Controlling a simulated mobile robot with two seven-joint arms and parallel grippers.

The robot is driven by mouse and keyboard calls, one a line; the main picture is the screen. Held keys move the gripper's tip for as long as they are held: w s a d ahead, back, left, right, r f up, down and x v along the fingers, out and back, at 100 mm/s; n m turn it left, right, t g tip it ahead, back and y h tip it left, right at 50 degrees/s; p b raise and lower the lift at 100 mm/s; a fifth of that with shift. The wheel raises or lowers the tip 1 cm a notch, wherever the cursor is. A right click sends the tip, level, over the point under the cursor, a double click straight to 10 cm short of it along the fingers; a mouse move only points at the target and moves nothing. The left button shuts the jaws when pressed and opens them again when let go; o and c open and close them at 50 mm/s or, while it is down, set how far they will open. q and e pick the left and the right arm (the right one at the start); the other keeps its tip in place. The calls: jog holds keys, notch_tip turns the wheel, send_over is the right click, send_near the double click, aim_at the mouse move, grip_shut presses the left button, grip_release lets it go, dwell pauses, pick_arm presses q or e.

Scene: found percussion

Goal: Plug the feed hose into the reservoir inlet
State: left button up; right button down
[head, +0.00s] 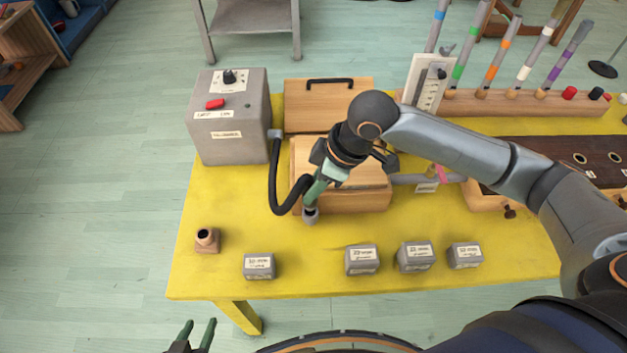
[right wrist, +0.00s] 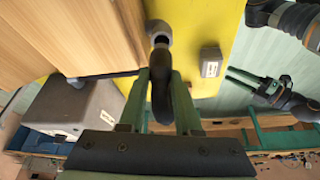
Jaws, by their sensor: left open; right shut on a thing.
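My right gripper (head: 312,197) is shut on the black feed hose (head: 274,180) close to its grey end fitting (head: 310,216). The hose loops down from the right side of a grey box (head: 228,140). The fitting is near the front left corner of a wooden box (head: 345,199); the right wrist view shows the fitting (right wrist: 158,32) beyond my fingers over the yellow table. A small wooden block with a dark round socket (head: 206,240) stands at the table's left front; I cannot tell whether this is the reservoir inlet. My left gripper (head: 200,333) is open and empty before the table.
Several small grey labelled blocks (head: 362,260) line the front of the yellow table (head: 225,275). A rack of coloured tubes (head: 500,100) stands at the back right. The table between the socket block and the wooden box is clear.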

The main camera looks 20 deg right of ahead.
dwell(0.8)
jog(key=shift+p, duration=0.65)
jog(key=shift+p, duration=0.6)
dwell(0.8)
jog(key=shift+p, duration=0.6)
jog(key=shift+f, duration=1.7)
jog(key=c, duration=0.5)
grip_release()
